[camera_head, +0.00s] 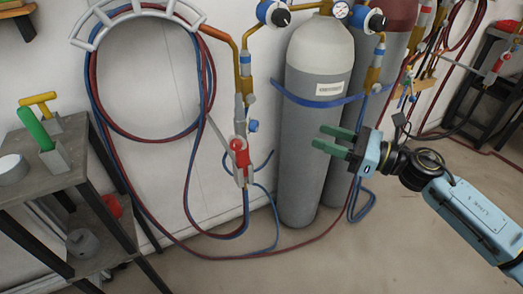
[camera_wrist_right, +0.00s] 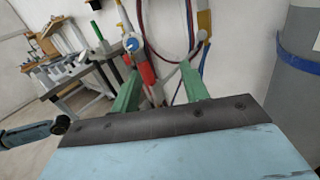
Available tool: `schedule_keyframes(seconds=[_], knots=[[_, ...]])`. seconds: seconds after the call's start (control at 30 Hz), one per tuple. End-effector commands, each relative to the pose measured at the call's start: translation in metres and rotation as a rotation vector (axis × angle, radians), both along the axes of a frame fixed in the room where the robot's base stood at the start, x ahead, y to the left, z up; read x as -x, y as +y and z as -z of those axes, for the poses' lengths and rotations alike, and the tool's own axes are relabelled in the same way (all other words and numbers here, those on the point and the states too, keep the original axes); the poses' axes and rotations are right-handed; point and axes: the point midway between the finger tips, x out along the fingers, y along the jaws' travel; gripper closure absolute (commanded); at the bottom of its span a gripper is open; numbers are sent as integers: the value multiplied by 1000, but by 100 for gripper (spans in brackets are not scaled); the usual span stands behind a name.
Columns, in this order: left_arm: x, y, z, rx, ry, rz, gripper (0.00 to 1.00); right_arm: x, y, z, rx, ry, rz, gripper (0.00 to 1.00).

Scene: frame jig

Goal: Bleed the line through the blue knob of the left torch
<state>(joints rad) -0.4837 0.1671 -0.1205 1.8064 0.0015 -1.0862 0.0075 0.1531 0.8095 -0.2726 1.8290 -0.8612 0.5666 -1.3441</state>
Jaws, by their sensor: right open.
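The left torch (camera_head: 241,115) hangs by the wall on the left of the gas cylinders, with hoses running down from it. My left gripper is not seen.
The grey cylinder (camera_head: 306,75) with a blue strap (camera_head: 315,102) stands beside the torch. Looped red and blue hoses (camera_head: 92,85) hang on a wall rack. A shelf table (camera_head: 80,150) stands at left. Another torch (camera_head: 411,80) hangs at right.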

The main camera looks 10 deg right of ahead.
Motion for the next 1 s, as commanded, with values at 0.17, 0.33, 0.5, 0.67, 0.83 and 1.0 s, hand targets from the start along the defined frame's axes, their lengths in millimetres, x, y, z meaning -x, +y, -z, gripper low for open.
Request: schedule_keyframes(seconds=[0.17, 0.33, 0.5, 0.67, 0.83, 1.0], knots=[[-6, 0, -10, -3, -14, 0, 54, 25, 22, -15, 191, -221, -120, 55], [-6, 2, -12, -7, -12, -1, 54, 22, 35, -20, 213, -253, -135, 55], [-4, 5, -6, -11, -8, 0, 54, 7, 62, -21, 209, -252, -134, 55], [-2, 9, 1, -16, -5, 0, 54, -10, 93, -21, 208, -250, -133, 55], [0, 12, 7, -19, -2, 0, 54, -24, 120, -20, 208, -248, -132, 55], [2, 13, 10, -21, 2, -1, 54, -33, 136, -19, 208, -245, -132, 55]])
